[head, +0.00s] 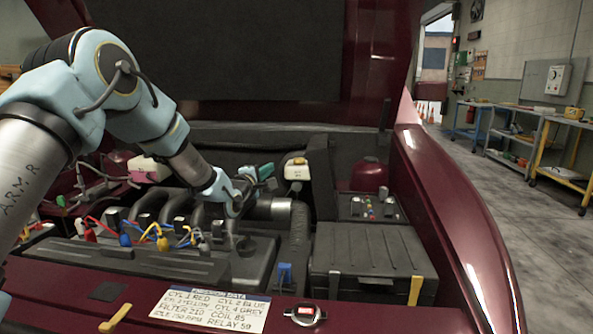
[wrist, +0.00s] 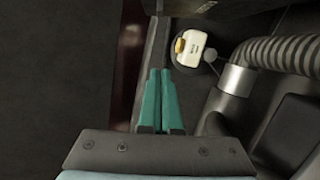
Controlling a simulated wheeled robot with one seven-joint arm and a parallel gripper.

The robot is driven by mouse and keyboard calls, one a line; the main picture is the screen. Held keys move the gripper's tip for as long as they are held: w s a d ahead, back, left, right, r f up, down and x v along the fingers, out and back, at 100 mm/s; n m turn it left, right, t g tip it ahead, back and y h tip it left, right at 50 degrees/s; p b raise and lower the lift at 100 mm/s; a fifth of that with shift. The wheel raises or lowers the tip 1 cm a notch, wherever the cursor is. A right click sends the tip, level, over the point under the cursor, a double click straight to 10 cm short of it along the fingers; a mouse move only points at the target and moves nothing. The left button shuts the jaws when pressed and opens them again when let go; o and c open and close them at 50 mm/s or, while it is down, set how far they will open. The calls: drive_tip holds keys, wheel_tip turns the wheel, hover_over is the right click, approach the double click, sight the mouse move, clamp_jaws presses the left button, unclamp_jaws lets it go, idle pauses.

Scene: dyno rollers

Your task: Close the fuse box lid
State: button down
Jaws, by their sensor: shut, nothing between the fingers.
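The fuse box (head: 370,208) is at the right of the engine bay in the head view, with small red and blue fuses exposed. A dark upright panel (head: 320,178) at its left edge looks like its lid, standing open. My gripper (head: 268,170), with teal fingers, is left of the panel, apart from it, with the white reservoir between them. In the wrist view my gripper (wrist: 160,72) is shut and empty. A dark edge at the top of that view may be the lid; I cannot tell.
The white reservoir (head: 296,168) with a tan cap is close to my fingers. A ribbed hose (head: 299,235) and a large black box (head: 370,262) are in front. The raised hood (head: 250,60) hangs above. The right fender (head: 440,200) bounds the bay.

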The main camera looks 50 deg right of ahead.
drive_tip(key=d+r+p, duration=0.1)
drive_tip(key=d+p, duration=0.2)
drive_tip(key=d, duration=0.9)
drive_tip(key=shift+s+d+p, duration=0.15)
drive_tip(key=shift+s+p, duration=0.15)
drive_tip(key=shift+s, duration=0.15)
drive_tip(key=shift+r, duration=0.1)
